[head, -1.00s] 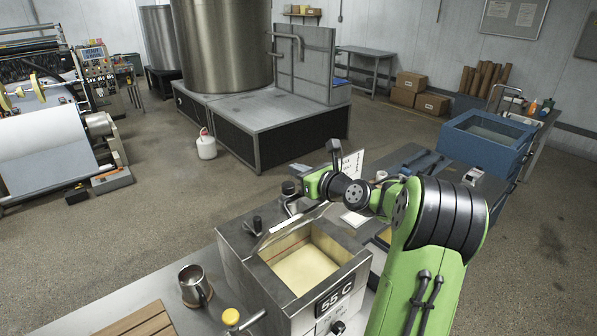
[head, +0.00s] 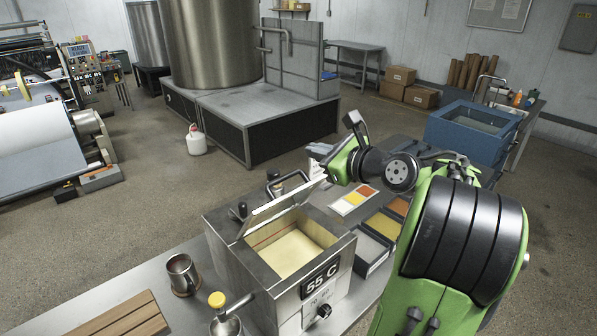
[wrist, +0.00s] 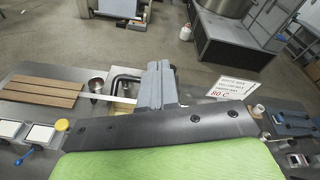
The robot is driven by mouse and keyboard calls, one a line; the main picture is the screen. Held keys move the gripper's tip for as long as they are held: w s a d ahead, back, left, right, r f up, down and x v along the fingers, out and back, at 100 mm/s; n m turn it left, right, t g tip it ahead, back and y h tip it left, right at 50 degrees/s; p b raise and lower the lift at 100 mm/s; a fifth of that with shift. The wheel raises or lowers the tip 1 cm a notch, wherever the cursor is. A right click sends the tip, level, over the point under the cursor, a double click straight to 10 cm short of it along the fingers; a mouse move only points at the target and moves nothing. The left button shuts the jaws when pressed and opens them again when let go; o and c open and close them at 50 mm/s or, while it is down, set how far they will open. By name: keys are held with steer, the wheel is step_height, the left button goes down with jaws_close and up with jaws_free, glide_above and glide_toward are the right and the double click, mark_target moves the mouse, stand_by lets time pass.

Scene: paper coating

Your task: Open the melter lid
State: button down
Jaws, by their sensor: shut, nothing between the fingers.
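The melter (head: 325,262) is a steel box with a "55 C" label, standing on the bench. Its lid (head: 285,207) is raised and tilted at the back of the opening, and pale yellow wax (head: 290,254) shows inside. A black bar handle (head: 283,185) is on the lid's far side; it also shows in the wrist view (wrist: 124,77). My gripper (head: 314,163) is by the lid's upper right corner, shut and empty. In the wrist view its grey fingers (wrist: 158,84) lie together just right of the handle. I cannot tell whether they touch the lid.
A sign (wrist: 233,90) stands nearby.

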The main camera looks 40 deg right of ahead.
mark_target(293, 192)
steer(key=s+a+f+n+g+b, duration=0.1)
steer(key=s+a+f+n+b, duration=0.1)
steer(key=s+f+n+b, duration=0.9)
steer(key=w+n+p, duration=0.1)
steer(key=w, duration=0.4)
steer(key=w+n+p, duration=0.1)
steer(key=w, duration=0.4)
steer(key=w+r+p, duration=0.1)
steer(key=w, duration=0.5)
steer(key=shift+a+r+n, duration=0.1)
steer(key=shift+a+n, duration=0.15)
steer(key=shift+n, duration=0.15)
steer(key=shift+w, duration=0.2)
steer(key=shift+a, duration=0.1)
